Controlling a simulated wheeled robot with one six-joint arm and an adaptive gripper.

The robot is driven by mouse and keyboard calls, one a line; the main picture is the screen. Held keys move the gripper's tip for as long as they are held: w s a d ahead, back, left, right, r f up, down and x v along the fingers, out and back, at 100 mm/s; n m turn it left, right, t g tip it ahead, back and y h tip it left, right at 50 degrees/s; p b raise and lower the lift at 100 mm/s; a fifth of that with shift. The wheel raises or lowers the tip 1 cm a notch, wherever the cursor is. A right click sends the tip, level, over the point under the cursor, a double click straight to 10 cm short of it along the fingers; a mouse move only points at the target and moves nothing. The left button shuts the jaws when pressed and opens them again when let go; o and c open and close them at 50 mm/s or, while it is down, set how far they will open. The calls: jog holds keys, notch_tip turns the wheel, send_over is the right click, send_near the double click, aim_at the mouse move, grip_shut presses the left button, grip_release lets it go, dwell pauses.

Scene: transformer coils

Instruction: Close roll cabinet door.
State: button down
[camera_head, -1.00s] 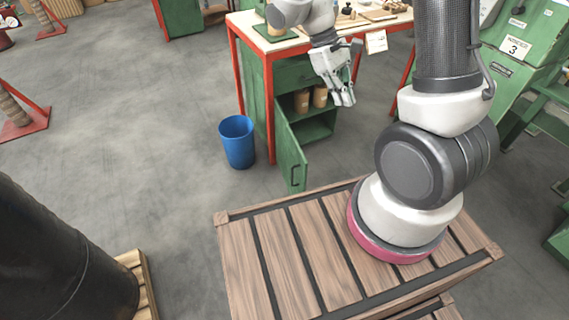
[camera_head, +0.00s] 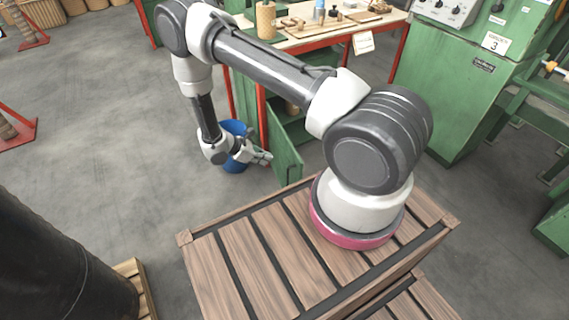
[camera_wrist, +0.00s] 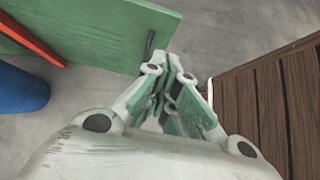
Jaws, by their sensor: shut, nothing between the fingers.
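The green cabinet door (camera_head: 286,160) stands open, swung out from the green cabinet under the workbench. In the wrist view the door (camera_wrist: 105,30) fills the upper left, with a dark handle (camera_wrist: 149,45) near its free edge. My gripper (camera_head: 267,158) is low, on the left side of the door, close to its free edge. It also shows in the wrist view (camera_wrist: 175,65), shut and empty, its tips close to the handle. I cannot tell whether it touches the door. The cabinet inside (camera_head: 297,130) is partly hidden by my arm.
A blue bin (camera_head: 236,162) stands behind my gripper, left of the cabinet. A wooden slatted platform (camera_head: 240,262) lies in front, close to the door. The workbench top (camera_head: 300,42) holds several small items. A green machine (camera_head: 450,95) stands at right.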

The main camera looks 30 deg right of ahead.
send_near(298, 166)
notch_tip(298, 166, down, 4)
jog(key=shift+s+d+r, duration=0.1)
jog(key=shift+d+r, duration=0.1)
jog(key=shift+d, duration=0.6)
jog(key=shift+s+d+r, duration=0.1)
jog(key=shift+d+r, duration=0.1)
jog(key=shift+d, duration=0.6)
